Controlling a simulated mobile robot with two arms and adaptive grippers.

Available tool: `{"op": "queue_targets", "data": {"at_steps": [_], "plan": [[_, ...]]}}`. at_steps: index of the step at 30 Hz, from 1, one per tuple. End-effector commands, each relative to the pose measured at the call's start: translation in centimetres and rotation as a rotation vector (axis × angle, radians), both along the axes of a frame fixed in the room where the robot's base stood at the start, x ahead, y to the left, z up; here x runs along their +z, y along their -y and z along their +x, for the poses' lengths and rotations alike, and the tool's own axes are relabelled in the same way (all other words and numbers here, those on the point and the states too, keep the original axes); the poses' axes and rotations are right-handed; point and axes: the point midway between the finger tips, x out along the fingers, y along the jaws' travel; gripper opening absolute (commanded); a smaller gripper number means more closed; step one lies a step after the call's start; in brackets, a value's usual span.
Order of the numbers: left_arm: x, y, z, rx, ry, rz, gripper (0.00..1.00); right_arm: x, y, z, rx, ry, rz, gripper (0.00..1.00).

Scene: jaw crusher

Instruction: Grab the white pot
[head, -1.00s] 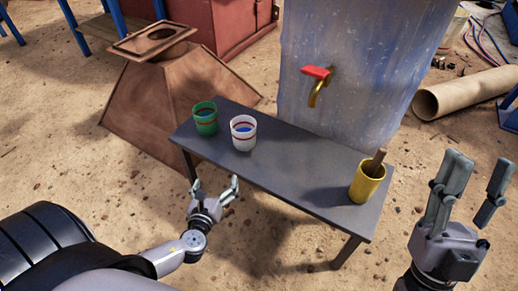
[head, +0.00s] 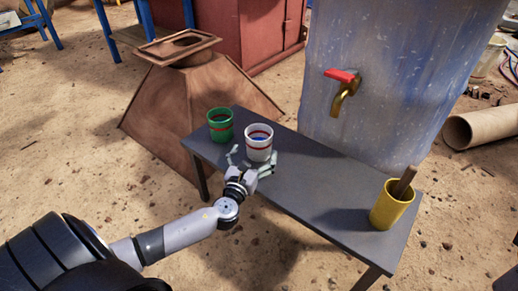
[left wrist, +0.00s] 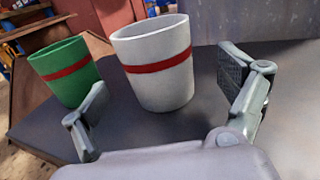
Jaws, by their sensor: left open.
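My left gripper (head: 255,160) is open at the table's near edge, close in front of the white pot. In the left wrist view its fingers (left wrist: 172,112) are spread wide and hold nothing. My right gripper is not in view.
A green pot (head: 220,125) stands just left of the white pot, close to the left finger. A yellow pot (head: 388,210) with a brown stick stands at the table's right end. A blue tank (head: 400,75) with a red-handled tap (head: 343,88) stands behind the table.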

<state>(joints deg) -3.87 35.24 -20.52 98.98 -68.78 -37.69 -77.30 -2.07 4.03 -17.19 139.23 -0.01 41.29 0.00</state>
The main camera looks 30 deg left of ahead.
Motion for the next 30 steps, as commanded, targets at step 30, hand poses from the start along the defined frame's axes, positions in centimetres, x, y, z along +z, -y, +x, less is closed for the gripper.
{"op": "queue_targets", "data": {"at_steps": [30], "plan": [[0.4,-1.7,5.2,0.0,-0.001,0.0,0.75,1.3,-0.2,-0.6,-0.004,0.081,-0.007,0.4]]}}
